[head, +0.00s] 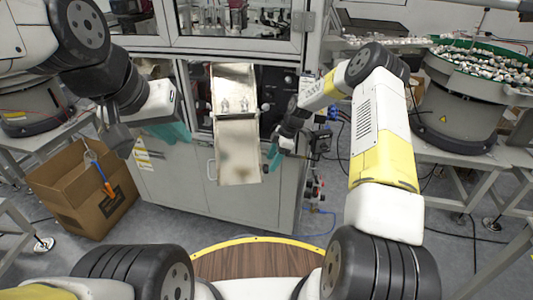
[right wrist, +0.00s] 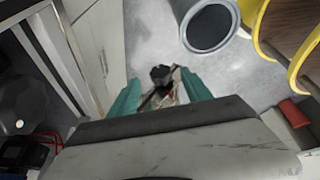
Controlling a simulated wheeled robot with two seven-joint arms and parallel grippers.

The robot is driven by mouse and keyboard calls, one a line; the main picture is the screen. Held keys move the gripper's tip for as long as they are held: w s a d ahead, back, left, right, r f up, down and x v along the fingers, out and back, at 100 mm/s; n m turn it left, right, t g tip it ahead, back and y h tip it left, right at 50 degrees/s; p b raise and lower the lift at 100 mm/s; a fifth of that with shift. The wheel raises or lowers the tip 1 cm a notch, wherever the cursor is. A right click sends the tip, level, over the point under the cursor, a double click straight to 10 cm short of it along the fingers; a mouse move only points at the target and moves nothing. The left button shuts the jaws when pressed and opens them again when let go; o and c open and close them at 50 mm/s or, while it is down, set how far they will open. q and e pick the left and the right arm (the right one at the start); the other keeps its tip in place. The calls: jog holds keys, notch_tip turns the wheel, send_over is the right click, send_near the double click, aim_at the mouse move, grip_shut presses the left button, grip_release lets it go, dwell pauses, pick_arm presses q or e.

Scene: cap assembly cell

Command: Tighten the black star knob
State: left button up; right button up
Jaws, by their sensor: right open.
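The black star knob (right wrist: 161,74) shows in the right wrist view as a small dark knob between the teal fingertips. Below it is a dark and pale part with a bit of red, partly hidden by my gripper. My right gripper (right wrist: 158,88) is open, with a finger on each side of the knob; I cannot tell whether either touches it. In the head view the right gripper (head: 273,157) is beside the metal chute, and I cannot make out the knob there. My left gripper (head: 168,131) is in front of the cabinet at the left; its finger gap is unclear.
A shiny metal chute (head: 237,135) slopes down the cabinet (head: 185,180) between my grippers. A cardboard box (head: 75,195) with an orange-and-blue tool stands at the left. A bowl feeder (head: 450,120) full of small parts stands at the right. Grey floor shows between them.

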aim_at(266, 169)
jog(key=x, duration=0.3)
jog(key=shift+a+f, duration=0.1)
jog(key=shift+f, duration=0.1)
jog(key=shift+c, duration=0.3)
grip_shut()
jog(key=shift+w+m+g, duration=0.25)
jog(key=shift+m+g, duration=0.05)
jog(key=shift+g, duration=1)
